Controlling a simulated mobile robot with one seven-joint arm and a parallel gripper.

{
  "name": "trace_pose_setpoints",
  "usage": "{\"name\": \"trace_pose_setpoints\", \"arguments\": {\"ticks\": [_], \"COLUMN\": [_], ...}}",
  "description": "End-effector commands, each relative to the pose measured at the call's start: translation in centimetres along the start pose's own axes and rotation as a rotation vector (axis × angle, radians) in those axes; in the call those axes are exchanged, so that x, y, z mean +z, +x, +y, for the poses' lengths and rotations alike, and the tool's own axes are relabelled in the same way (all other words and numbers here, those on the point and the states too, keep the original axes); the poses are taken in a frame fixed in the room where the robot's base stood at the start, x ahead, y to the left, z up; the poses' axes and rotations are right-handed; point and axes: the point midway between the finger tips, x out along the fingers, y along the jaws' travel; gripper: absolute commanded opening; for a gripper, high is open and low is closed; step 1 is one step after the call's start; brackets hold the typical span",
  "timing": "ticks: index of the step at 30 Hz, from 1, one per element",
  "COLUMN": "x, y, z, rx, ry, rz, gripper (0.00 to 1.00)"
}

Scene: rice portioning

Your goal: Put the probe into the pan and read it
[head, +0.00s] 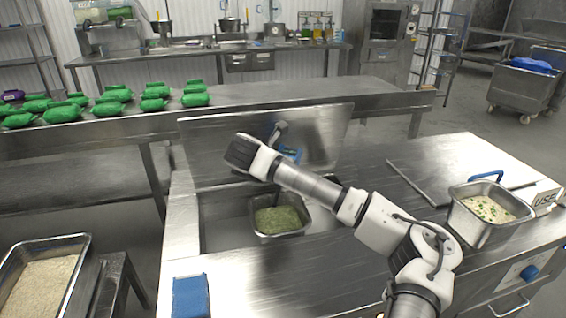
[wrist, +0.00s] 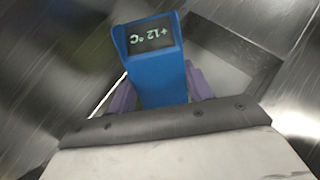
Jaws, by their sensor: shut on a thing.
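The blue probe (wrist: 157,75) is between the purple fingers of my gripper (wrist: 155,95) in the wrist view. Its display reads +12 °C, upside down. Its tip is hidden. In the head view my wrist is over the back of the sunken well, and my fingers are mostly hidden; a small blue piece (head: 290,153) beside it looks like the probe. A metal pan (head: 256,236) with green contents sits in the well, just below my wrist. Another metal pan (head: 470,226), with pale rice and green bits, stands at the right. I cannot tell whether the probe touches any food.
A raised metal lid (head: 220,128) stands behind the well. A flat metal lid (head: 420,182) lies on the counter. A blue block (head: 190,297) is at the front left, and a rice tray (head: 80,245) is at far left. Green bags (head: 62,113) line the back bench.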

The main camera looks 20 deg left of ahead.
Motion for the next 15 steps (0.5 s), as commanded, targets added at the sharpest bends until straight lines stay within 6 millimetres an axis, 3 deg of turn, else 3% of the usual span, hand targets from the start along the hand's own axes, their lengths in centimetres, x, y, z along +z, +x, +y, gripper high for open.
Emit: {"name": "trace_pose_setpoints", "arguments": {"ticks": [15], "x": [-4.2], "y": [3.3], "z": [-0.1], "rx": [-0.001], "ry": [0.0], "rz": [0.001], "gripper": [0.28]}}
